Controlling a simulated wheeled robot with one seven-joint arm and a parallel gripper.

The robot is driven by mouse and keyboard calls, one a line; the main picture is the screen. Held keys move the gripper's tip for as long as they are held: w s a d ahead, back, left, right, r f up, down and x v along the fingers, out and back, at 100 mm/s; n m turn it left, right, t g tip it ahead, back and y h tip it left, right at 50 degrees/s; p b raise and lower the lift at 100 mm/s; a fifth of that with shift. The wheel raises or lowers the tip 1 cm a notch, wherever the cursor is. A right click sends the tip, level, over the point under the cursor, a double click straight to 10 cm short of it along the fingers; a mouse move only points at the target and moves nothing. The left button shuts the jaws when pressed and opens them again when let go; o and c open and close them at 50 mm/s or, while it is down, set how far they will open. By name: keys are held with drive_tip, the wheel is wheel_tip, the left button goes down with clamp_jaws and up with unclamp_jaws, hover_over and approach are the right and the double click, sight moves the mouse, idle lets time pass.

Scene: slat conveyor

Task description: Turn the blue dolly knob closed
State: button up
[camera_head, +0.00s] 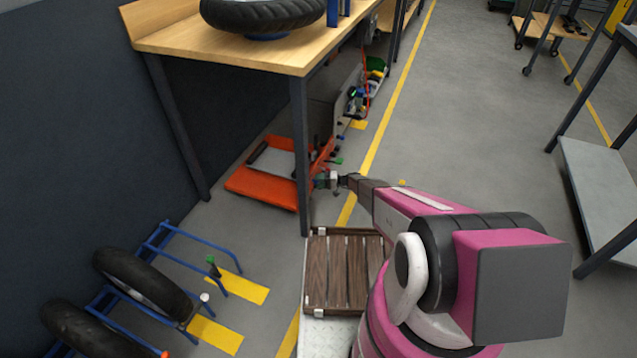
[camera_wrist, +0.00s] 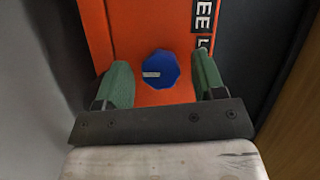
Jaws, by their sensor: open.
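The blue dolly knob (camera_wrist: 160,69) is faceted, with a pale mark on its left part. It sits on an orange panel of the dolly with black-and-white lettering at the right. The knob cannot be made out in the head view.
The wooden table (camera_head: 225,45) carries a tyre (camera_head: 262,14); its dark leg (camera_head: 301,150) stands close to my gripper. A blue rack (camera_head: 190,240) with tyres is at lower left. A slatted wooden platform (camera_head: 342,270) lies below.

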drive_tip(key=d, duration=1)
drive_tip(key=shift+w+d+r, duration=0.2)
drive_tip(key=shift+r, duration=0.1)
drive_tip(key=s+d+r+h, duration=0.4)
drive_tip(key=s+r+h, duration=0.1)
drive_tip(key=s+r, duration=0.6)
drive_tip(key=s+d+r+m+h, duration=0.1)
drive_tip(key=s+d+r+h, duration=0.3)
drive_tip(key=s+r, duration=0.8)
drive_tip(key=s+d+r+m+h, duration=0.1)
drive_tip(key=s+d+r+h, duration=0.3)
drive_tip(key=r, duration=1.3)
drive_tip(key=s+h, duration=0.4)
drive_tip(key=s, duration=0.3)
drive_tip(key=shift+s+d+r+t, duration=0.25)
drive_tip(key=shift+s+r+t, duration=0.05)
drive_tip(key=shift+r, duration=0.1)
